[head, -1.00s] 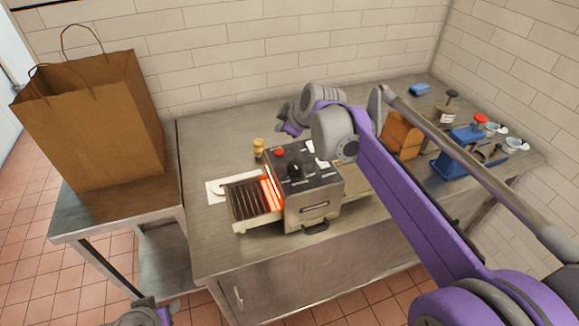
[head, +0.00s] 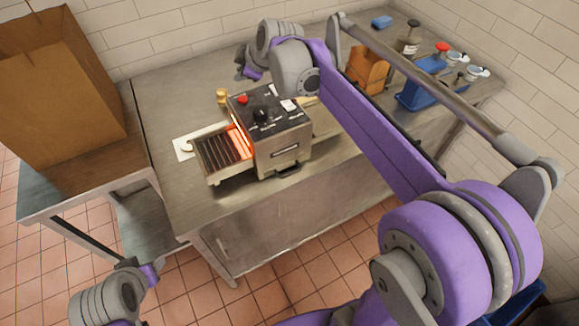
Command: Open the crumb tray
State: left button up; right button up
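The conveyor toaster (head: 270,120) stands on the steel counter, with a glowing heater at its left opening and a slatted conveyor (head: 222,150) sticking out to the left. The crumb tray itself is hard to make out; a black handle (head: 288,170) shows low on the toaster's front. My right gripper (head: 245,68) is behind and above the toaster, apart from it, partly hidden by its wrist. My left gripper (head: 146,270) is low at the lower left, in front of the counter and away from the toaster. Whether either gripper is open or shut does not show.
A brass-coloured object (head: 222,95) is behind the conveyor. A wooden block (head: 368,68), blue holder (head: 415,97) and small cups (head: 455,58) are at back right. Counter (head: 185,205) front-left is clear.

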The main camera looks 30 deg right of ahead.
jog(key=o, duration=0.3)
jog(key=s+f+m, duration=0.1)
jog(key=s+f, duration=0.1)
jog(key=s, duration=0.3)
jog(key=s+f+m+g, duration=0.1)
jog(key=s+f+m, duration=0.1)
jog(key=s, duration=0.3)
jog(key=s+a+f+m+h, duration=0.1)
jog(key=s+f, duration=0.1)
jog(key=s, duration=0.3)
jog(key=shift+s+f+m+g, duration=0.2)
jog(key=shift+s+m+g, duration=0.1)
jog(key=shift+s+g, duration=0.1)
jog(key=s+d+f+n+g+h+b, duration=0.1)
jog(key=s+d+f+n+g+b, duration=0.35)
jog(key=n, duration=0.75)
jog(key=shift+g, duration=0.35)
jog(key=f, duration=0.3)
jog(key=w+f, duration=0.1)
jog(key=f, duration=0.3)
jog(key=w+f, duration=0.1)
jog(key=f, duration=0.2)
jog(key=shift+f+p, duration=0.3)
jog(key=shift+f, duration=0.1)
pick_arm(q)
jog(key=s+f, duration=0.3)
jog(key=f, duration=0.3)
jog(key=shift+g, duration=0.3)
pick_arm(e)
grip_shut()
